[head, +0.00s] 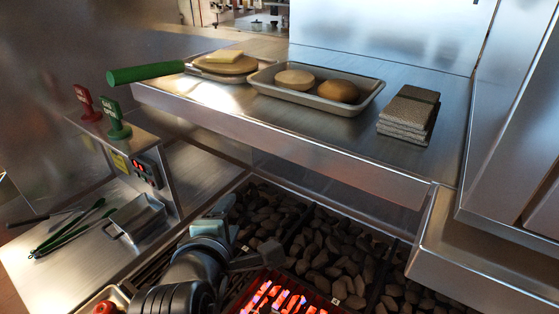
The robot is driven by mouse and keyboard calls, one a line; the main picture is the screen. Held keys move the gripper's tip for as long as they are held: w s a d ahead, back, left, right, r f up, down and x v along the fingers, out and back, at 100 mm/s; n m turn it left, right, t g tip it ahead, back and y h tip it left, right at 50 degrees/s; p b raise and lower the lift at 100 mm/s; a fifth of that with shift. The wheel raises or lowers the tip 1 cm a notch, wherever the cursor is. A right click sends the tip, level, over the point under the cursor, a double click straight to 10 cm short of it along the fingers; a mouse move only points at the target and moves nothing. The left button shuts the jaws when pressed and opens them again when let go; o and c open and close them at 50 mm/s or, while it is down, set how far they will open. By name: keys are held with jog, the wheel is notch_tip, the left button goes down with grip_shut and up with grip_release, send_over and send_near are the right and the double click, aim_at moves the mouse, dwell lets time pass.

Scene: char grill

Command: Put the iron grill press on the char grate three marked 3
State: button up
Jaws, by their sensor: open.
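My gripper (246,232) is at the bottom centre of the head view, open and seemingly empty, above the char grill. The grill bed (320,250) holds dark lumps, with a glowing orange section (275,298) at the bottom edge. Small pale tags (335,301) sit by the bed, too small to read, so I cannot tell which grate is marked 3. I cannot make out the iron grill press with certainty; my arm hides part of the grill.
At left are a control box (147,173), sign stands (118,120), tongs (70,232) and a metal pan (136,216).

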notch_tip(320, 180, up, 14)
jog(key=w+d+f+m+t, duration=0.1)
jog(key=d+m+t, duration=0.1)
jog(key=m+t, duration=0.3)
jog(key=s+d+r+m+t, duration=0.2)
jog(key=s+r+m+t, duration=0.1)
jog(key=r, duration=0.6)
jog(key=s+d+r+m+t, duration=0.2)
jog(key=s+r+m, duration=0.3)
jog(key=r, duration=0.3)
jog(key=s+d+r+m+t, duration=0.2)
jog(key=s+r+m+t, duration=0.2)
jog(key=r, duration=0.5)
jog(key=shift+s+d+r+m+t+y, duration=0.3)
jog(key=shift+s+m, duration=0.2)
jog(key=shift+m, duration=0.3)
